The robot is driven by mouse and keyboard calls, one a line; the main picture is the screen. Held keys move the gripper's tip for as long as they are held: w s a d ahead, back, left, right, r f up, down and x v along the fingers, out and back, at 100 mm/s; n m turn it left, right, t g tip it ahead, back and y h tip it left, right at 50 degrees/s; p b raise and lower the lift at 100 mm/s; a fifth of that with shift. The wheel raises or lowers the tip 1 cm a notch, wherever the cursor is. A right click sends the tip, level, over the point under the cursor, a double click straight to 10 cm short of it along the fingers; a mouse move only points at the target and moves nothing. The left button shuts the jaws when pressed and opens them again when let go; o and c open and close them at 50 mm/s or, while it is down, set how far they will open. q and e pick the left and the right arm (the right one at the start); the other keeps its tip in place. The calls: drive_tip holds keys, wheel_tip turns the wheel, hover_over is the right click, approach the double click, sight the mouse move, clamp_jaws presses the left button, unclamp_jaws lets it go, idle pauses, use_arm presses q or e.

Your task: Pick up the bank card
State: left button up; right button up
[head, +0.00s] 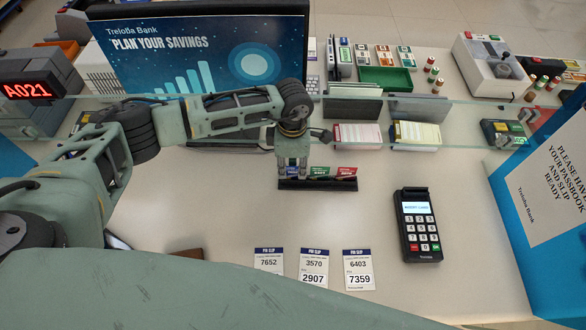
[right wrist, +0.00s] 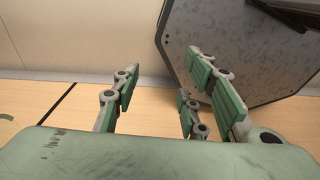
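A black card holder (head: 317,184) stands on the counter in the head view. A green card (head: 319,172) and a red card (head: 346,172) stand upright in it. A bluish card is partly visible at its left end, mostly hidden by my left gripper (head: 292,170). My left gripper points down at that end, with its fingertips beside or around the bluish card. Whether they are closed on it cannot be told. My right gripper (right wrist: 158,105) shows in the right wrist view, fingers wide apart and empty, away from the cards.
A card terminal (head: 419,225) stands to the right of the holder. Several PIN slips, one of them here (head: 313,266), lie in front. A clear glass screen (head: 450,112) crosses behind the holder. A blue sign stand (head: 545,200) is at the right. Bare counter surrounds the holder.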

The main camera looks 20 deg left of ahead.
use_arm(q)
drive_tip(key=shift+f, duration=0.55)
drive_tip(key=shift+w+f, duration=0.1)
drive_tip(key=shift+f, duration=0.3)
clamp_jaws()
use_arm(e)
drive_tip(key=shift+w+d+r, duration=0.1)
drive_tip(key=shift+w+r, duration=0.15)
drive_tip(key=shift+w, duration=0.25)
drive_tip(key=shift+d, duration=0.1)
use_arm(q)
drive_tip(key=shift+r, duration=0.15)
use_arm(e)
drive_tip(key=shift+f, duration=0.1)
